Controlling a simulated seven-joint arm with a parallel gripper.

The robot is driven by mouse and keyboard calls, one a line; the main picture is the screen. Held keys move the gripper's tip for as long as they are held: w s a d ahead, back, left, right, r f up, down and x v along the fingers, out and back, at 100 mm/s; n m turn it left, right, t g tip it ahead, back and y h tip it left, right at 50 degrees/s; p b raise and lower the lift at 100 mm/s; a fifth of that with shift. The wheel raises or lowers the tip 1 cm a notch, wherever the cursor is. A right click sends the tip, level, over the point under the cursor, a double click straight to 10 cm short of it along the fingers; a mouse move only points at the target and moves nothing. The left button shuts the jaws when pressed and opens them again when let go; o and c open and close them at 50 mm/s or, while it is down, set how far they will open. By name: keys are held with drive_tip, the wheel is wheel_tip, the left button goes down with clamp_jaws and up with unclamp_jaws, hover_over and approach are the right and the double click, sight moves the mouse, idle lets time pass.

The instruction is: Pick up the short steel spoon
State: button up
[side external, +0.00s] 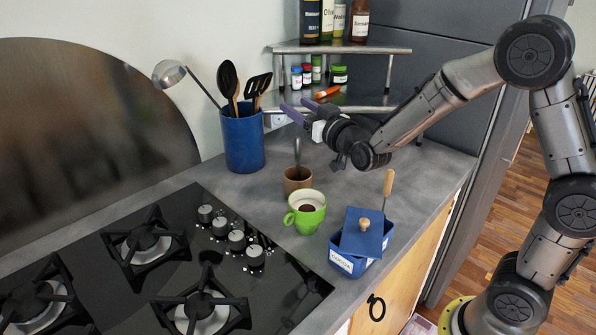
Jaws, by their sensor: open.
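A short steel spoon (297,150) stands upright in a small brown cup (298,181) on the grey counter, its end sticking up above the rim. The lower part of the spoon is hidden in the cup. My gripper (294,107) is open, with purple fingers pointing left. It is in the air in front of the corner shelf in the picture, above the level of the spoon and apart from it. Nothing shows between the fingers.
A blue crock (243,138) with a ladle (169,73) and black utensils stands left of my gripper. A green mug (306,211) and a blue lidded box (362,241) are near the brown cup. A two-tier shelf (340,48) holds bottles. A gas hob (150,262) lies at front left.

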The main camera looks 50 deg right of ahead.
sight(300, 147)
drive_tip(key=shift+g, duration=0.3)
drive_tip(key=f, duration=0.5)
drive_tip(key=shift+w+f, duration=0.25)
drive_tip(key=shift+f, duration=0.05)
wheel_tip(300, 147, down, 4)
drive_tip(key=shift+f, duration=0.1)
drive_tip(key=x, duration=0.3)
clamp_jaws()
